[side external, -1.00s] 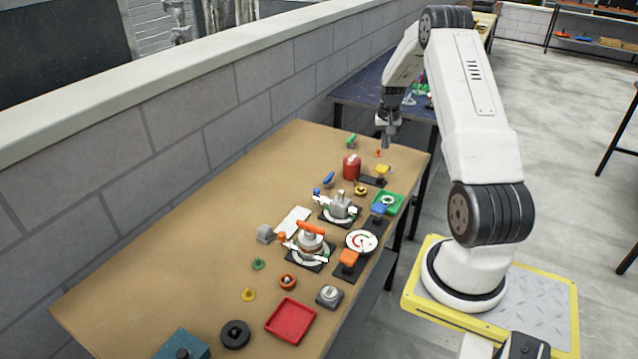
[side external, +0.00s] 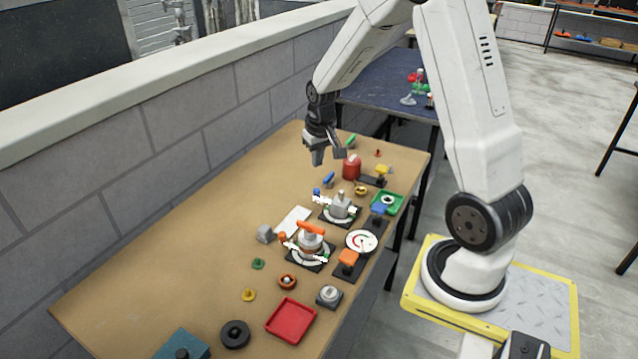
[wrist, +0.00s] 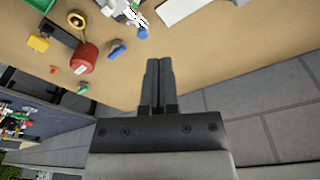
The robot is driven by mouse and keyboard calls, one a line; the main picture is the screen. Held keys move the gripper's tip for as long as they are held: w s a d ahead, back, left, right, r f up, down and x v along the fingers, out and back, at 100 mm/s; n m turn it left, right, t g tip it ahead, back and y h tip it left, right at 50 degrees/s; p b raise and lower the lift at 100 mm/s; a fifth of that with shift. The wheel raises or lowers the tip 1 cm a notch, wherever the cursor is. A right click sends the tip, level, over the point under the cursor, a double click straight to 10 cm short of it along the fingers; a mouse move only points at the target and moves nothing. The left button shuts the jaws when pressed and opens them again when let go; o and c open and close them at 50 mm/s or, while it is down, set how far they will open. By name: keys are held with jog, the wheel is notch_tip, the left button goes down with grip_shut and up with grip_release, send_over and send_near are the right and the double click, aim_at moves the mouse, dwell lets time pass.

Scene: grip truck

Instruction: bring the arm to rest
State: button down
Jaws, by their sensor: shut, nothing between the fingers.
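My gripper (side external: 318,158) is in the air above the far part of the tan workbench (side external: 150,275), near the grey block wall. In the wrist view my gripper (wrist: 159,64) has its two dark fingers together, with nothing between them. A red canister (side external: 351,168) stands on the bench to the right of the gripper in the side view. The canister also shows left of the fingers in the wrist view (wrist: 86,58). A blue piece (wrist: 117,49) lies just left of the fingertips there. The fingers appear clear of both.
Several fixtures crowd the bench's right side, including an orange-handled valve (side external: 310,228), a white dial (side external: 361,241) and a green tray (side external: 397,205). A red tray (side external: 291,321) lies nearer. The block wall (side external: 215,145) runs along the left; the bench's left half is mostly clear.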

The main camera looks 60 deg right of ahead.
jog(key=s+a+n, duration=0.3)
jog(key=s+a, duration=0.1)
jog(key=a, duration=0.5)
jog(key=s+a+r+n+t, duration=0.1)
jog(key=s+a, duration=0.4)
jog(key=a, duration=0.5)
jog(key=shift+s+a+n+y, duration=0.2)
jog(key=shift+a+n+y, duration=0.1)
jog(key=shift+n, duration=0.6)
